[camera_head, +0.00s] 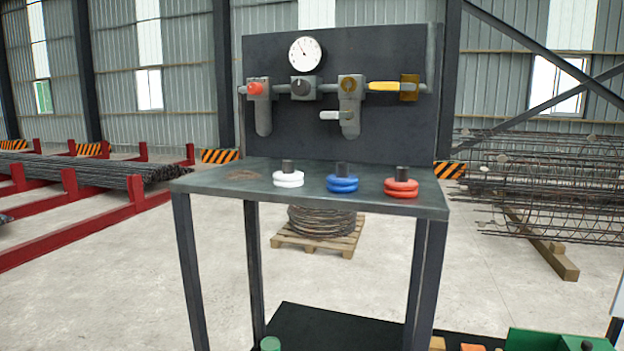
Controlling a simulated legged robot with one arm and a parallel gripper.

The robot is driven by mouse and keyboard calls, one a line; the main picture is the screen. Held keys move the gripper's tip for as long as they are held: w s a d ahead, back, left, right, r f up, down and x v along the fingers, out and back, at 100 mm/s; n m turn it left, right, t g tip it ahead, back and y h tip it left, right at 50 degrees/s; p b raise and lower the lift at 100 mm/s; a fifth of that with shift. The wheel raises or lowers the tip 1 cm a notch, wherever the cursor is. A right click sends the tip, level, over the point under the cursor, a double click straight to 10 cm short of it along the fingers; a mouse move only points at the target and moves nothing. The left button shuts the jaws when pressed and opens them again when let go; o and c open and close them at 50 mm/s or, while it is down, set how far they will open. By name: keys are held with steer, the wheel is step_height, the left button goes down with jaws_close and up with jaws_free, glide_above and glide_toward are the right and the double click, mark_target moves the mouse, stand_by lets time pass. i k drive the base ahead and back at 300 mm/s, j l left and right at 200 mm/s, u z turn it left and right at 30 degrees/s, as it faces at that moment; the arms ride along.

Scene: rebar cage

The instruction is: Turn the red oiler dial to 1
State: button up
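A red dial (255,88) sits at the left end of the grey pipe line on the dark upright panel (390,55). My gripper is not in view.
White (288,180), blue (342,184) and red (401,189) ring-shaped pieces stand on the bench (240,190).

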mark_target(255, 88)
steer(key=j+u, duration=0.25)
steer(key=j, duration=0.15)
steer(key=i+j+u, duration=0.1)
steer(key=j+u, duration=0.15)
steer(key=j, duration=0.15)
steer(key=i+j+u, duration=0.1)
steer(key=j+u, duration=0.15)
steer(key=i+j+u, duration=0.25)
steer(key=j, duration=0.25)
steer(key=k, duration=0.1)
